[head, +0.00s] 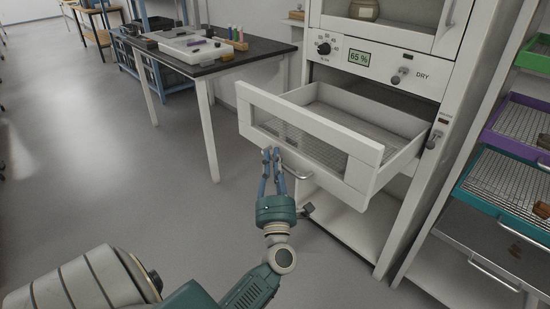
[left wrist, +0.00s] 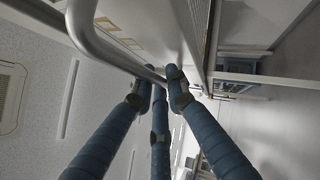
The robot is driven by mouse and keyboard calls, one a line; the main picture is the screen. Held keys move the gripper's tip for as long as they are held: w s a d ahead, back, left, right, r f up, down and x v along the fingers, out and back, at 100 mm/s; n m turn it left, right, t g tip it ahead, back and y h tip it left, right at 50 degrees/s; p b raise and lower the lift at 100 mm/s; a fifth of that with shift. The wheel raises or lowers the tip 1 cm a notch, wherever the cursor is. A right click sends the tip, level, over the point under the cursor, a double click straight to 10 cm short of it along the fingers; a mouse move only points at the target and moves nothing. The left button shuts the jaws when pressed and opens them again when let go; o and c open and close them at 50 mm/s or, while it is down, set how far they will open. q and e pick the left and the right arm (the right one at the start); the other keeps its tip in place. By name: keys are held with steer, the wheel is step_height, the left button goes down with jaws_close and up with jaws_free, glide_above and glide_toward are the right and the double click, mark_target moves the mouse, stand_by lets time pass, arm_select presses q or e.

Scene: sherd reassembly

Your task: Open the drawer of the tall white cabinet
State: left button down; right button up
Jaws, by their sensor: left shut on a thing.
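The tall white cabinet (head: 388,38) stands at the right in the head view. Its drawer (head: 392,118) is pulled well out, and the wire mesh bottom shows. The drawer's white front (head: 300,125) has a clear window. A curved metal handle (head: 297,174) sits low on the front; it crosses the top of the left wrist view (left wrist: 88,43). My left gripper (head: 272,162) is shut on the handle, its blue fingers (left wrist: 162,82) meeting around the bar. My right gripper is not in view.
A dark-topped table (head: 247,52) with a tray (head: 193,49) and small bottles stands left of the drawer. A rack with coloured mesh trays (head: 509,184) stands close on the right. The grey floor (head: 110,165) at left is clear.

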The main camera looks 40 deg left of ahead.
arm_select(q)
steer(key=shift+d+f, duration=0.1)
steer(key=shift+d, duration=0.05)
steer(key=c, duration=2)
jaws_free()
steer(key=shift+w, duration=0.1)
steer(key=v, duration=1.2)
